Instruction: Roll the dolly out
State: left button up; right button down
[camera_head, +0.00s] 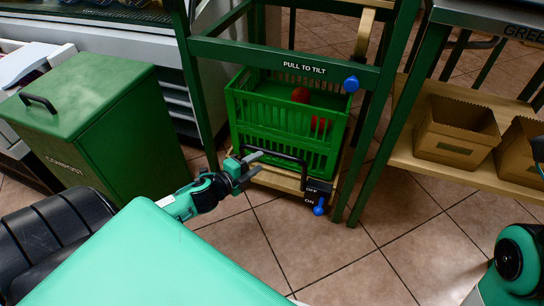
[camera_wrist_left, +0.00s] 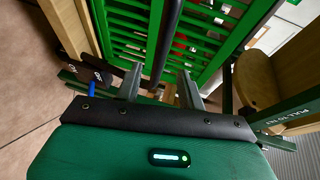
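The dolly (camera_head: 278,181) is a low wooden platform on the floor inside a green frame, carrying a green slatted crate (camera_head: 250,136). Its black bar handle (camera_head: 281,156) sticks out at the front; the bar also shows in the left wrist view (camera_wrist_left: 164,42). A blue-tipped lever (camera_head: 319,208) hangs by a black OFF/ON plate (camera_head: 318,187) at the right front corner. My left gripper (camera_head: 250,167) is open at the handle's left end. In the wrist view the dark bar lies between its spread fingers (camera_wrist_left: 160,86); contact cannot be told.
The green frame (camera_head: 290,54), marked PULL TO TILT, stands over the dolly with a blue knob (camera_head: 351,84). A green compost bin (camera_head: 85,125) is left. A shelf with cardboard boxes (camera_head: 457,133) is right. Tiled floor (camera_head: 350,260) in front is clear.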

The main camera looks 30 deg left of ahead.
aim_at(272, 153)
pick_arm(q)
jog(key=shift+b+x, duration=1.45)
jog(key=shift+x, duration=2.35)
jog(key=shift+c, duration=0.2)
grip_shut()
